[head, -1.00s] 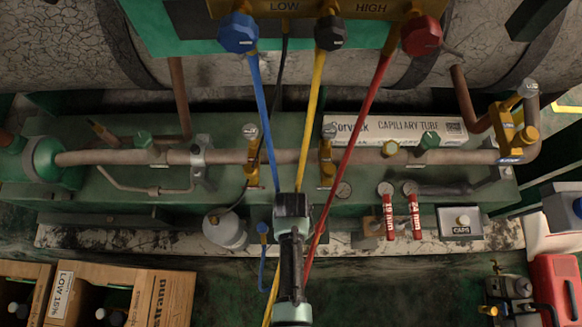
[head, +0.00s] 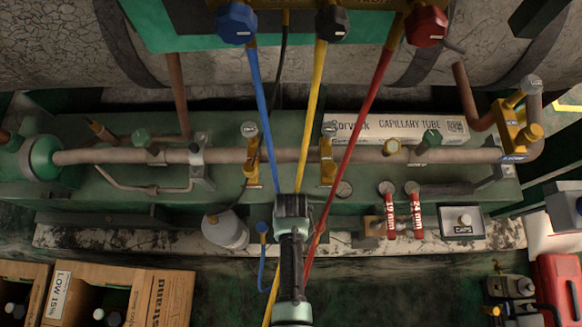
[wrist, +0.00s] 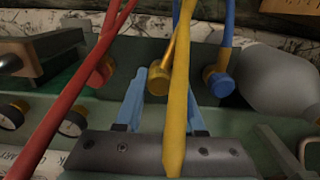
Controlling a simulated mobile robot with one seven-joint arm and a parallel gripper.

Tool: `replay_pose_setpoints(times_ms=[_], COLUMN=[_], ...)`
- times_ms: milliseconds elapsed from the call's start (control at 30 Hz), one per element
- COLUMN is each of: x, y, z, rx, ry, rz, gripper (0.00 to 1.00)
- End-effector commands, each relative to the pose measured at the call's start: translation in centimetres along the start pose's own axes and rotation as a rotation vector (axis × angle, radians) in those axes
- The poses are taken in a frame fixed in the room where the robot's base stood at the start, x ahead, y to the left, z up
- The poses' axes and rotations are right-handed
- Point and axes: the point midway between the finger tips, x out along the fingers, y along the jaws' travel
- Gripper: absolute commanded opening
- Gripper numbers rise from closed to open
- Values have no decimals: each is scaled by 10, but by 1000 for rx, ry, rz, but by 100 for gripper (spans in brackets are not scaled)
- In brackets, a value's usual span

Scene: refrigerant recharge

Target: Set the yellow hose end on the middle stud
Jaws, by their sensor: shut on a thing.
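My gripper (head: 292,204) is in the middle of the head view, in front of the green bench. In the wrist view its two blue fingers (wrist: 160,80) stand either side of the brass yellow hose end (wrist: 158,83) and are shut on it. The yellow hose (head: 317,95) runs up to the manifold's black knob and crosses in front of the gripper in the wrist view. The middle stud is not visible; my gripper and the hose cover that area. The exact fit of the hose end on anything below cannot be seen.
The blue hose end (wrist: 219,82) and red hose end (wrist: 101,74) flank the gripper closely. Blue (head: 262,110) and red (head: 361,120) hoses hang beside the yellow one. A pale flask (head: 226,229) stands left; red-tagged pipe stubs (head: 390,212) and a caps tray (head: 461,221) stand right.

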Motion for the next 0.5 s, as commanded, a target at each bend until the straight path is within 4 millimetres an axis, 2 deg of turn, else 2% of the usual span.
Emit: replay_pose_setpoints(times_ms=[267, 300, 500], x=[5, 5, 4], y=[0, 0, 0], z=[0, 0, 0], rx=[0, 0, 0], ry=[1, 1, 1], rz=[0, 0, 0], gripper=[0, 40, 73])
